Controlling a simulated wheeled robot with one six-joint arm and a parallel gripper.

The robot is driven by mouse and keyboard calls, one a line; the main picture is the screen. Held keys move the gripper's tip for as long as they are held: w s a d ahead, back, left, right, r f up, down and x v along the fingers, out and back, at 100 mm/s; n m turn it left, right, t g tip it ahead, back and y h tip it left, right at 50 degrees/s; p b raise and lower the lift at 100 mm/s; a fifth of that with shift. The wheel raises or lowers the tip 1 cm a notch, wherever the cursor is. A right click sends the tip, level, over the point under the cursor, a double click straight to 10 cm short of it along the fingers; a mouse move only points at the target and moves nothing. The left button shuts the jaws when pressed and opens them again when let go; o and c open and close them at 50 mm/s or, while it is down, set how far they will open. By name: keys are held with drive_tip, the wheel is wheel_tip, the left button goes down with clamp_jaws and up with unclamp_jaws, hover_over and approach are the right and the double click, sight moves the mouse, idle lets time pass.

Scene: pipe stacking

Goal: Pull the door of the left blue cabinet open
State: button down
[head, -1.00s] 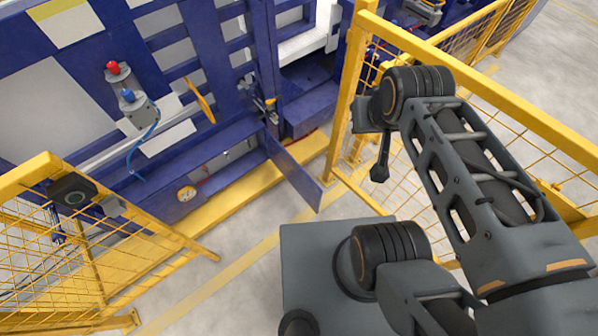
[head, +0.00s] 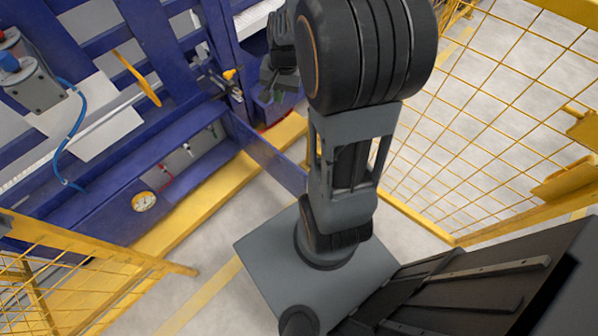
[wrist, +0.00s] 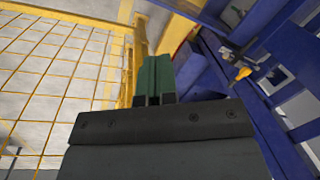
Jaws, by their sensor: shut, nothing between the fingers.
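The blue cabinet (head: 95,205) is the low part of the blue machine frame at left in the head view. A flat blue door panel (head: 268,160) stands swung out from its right end, and the inside shows beside it. My arm hides the panel's outer end. My gripper (head: 272,85) is in front of the frame, above and right of the panel's hinge end, apart from it as far as I can tell. In the wrist view its greenish fingers (wrist: 154,78) are together and empty. Blue structure (wrist: 215,55) lies to their right.
A yellow mesh fence (head: 480,130) stands at right, and another (head: 70,280) at lower left. A yellow-handled valve (head: 230,76) sits on the frame near my gripper. A gauge (head: 144,201) is on the cabinet front. Bare floor (head: 205,235) lies before it.

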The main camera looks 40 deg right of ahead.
drive_tip(key=d+f+m+g+y+b, duration=0.1)
drive_tip(key=d+f+m+b, duration=0.2)
drive_tip(key=f, duration=0.7)
drive_tip(key=d+f+m+y+b, duration=0.1)
drive_tip(key=d+f+b, duration=0.3)
drive_tip(key=f, duration=0.6)
drive_tip(key=d+f+m+g+y+b, duration=0.1)
drive_tip(key=d+f+m+b, duration=0.2)
drive_tip(key=f+b, duration=0.5)
drive_tip(key=w+d+x, duration=0.1)
drive_tip(key=x, duration=1.1)
drive_tip(key=shift+f, duration=0.65)
drive_tip(key=shift+s+a, duration=0.1)
drive_tip(key=shift+a, duration=0.05)
